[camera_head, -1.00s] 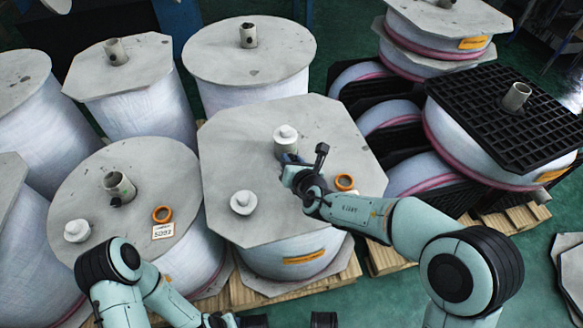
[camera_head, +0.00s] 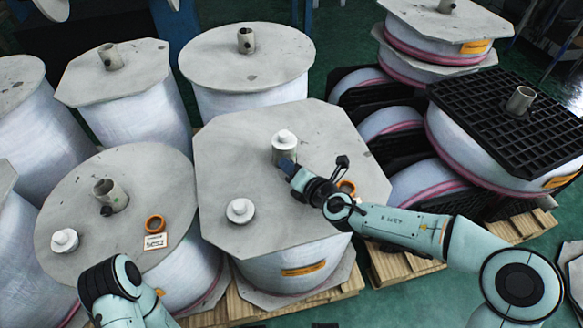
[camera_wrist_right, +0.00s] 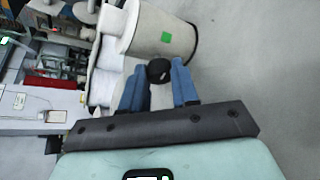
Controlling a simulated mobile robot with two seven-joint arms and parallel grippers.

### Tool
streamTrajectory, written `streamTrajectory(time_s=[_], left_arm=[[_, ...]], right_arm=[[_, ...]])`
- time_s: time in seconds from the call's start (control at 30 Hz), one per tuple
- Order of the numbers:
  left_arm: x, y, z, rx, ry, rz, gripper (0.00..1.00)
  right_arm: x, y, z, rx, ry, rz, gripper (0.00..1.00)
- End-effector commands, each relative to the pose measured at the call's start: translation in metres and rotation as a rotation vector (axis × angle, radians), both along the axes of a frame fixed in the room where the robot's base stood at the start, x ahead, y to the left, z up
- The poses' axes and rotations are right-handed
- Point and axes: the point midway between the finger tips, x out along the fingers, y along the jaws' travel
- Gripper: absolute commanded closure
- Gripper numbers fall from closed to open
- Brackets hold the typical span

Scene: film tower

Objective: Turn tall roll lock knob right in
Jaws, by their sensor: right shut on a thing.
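The tall roll (camera_head: 287,255) stands in the middle under an octagonal grey top board (camera_head: 330,205). A core with a white stepped cap (camera_head: 285,136) rises from the board. My right gripper (camera_head: 287,165) is low at the core's near right side. In the right wrist view its blue fingers (camera_wrist_right: 159,88) are shut on a black round knob (camera_wrist_right: 159,71), with a pale cylinder bearing a green square (camera_wrist_right: 166,38) beyond. The knob is hidden by the gripper in the head view. My left gripper is not in view; only its arm shows at lower left.
A loose white cap (camera_head: 240,211) and an orange ring (camera_head: 347,188) lie on the same board, the ring close by my right arm. The left roll's board (camera_head: 85,195) carries a core, a cap, an orange ring and a label. Other rolls crowd behind and right.

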Motion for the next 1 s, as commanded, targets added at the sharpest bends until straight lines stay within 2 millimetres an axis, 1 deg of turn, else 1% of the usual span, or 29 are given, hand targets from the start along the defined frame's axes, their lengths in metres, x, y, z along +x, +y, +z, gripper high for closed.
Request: streamTrajectory(time_s=[0.03, 0.5, 0.7, 1.0], left_arm=[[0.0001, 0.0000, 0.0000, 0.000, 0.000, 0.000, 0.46], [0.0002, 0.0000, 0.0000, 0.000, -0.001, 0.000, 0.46], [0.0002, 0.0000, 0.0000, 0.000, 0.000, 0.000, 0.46], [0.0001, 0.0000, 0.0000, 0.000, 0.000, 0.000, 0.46]], right_arm=[[-0.0027, -0.0006, -0.0074, 0.028, 0.023, 0.005, 1.00], [-0.0028, -0.0005, -0.0063, 0.223, 0.059, 0.006, 1.00], [-0.0023, -0.0018, -0.0049, 0.256, 0.062, 0.004, 1.00], [-0.0017, -0.0027, -0.0039, 0.260, 0.060, 0.001, 1.00]])
